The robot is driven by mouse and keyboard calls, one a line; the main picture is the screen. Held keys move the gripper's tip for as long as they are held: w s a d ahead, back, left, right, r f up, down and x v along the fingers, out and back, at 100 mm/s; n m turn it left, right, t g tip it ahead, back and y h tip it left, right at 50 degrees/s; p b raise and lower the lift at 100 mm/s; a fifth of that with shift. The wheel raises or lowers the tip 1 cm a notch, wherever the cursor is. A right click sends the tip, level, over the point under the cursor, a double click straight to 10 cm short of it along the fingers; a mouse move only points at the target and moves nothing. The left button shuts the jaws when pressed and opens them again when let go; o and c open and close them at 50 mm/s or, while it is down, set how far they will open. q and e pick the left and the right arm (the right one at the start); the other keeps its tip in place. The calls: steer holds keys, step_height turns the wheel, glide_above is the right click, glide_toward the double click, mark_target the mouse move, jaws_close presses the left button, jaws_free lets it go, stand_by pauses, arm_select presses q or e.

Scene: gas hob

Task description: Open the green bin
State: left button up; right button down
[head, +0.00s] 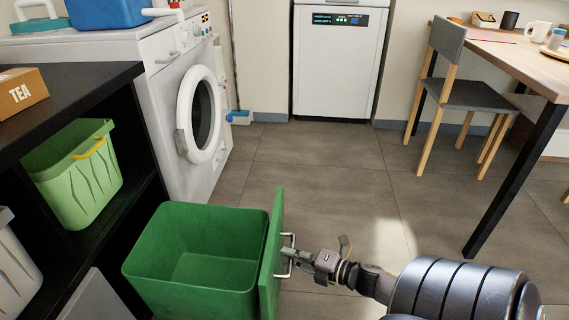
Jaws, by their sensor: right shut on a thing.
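The green bin (153,271) stands on the floor at the lower left of the middle, and I see into its empty inside. Its green lid (271,254) is swung open and stands upright along the bin's right side. A metal handle (289,240) sits on the lid's outer face. My right gripper (296,256) comes in from the lower right and is shut on the handle. The fingertips are small and partly blend with the handle. My left gripper is not in view.
A black shelf (115,205) with a light green basket (83,175) is close on the left. A washing machine (165,95) stands behind the bin. A table (540,70) and chair (475,95) are at the right. The tiled floor between is clear.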

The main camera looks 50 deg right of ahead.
steer(key=c, duration=1.7)
jaws_free()
steer(key=shift+o, duration=0.2)
steer(key=v, duration=1.2)
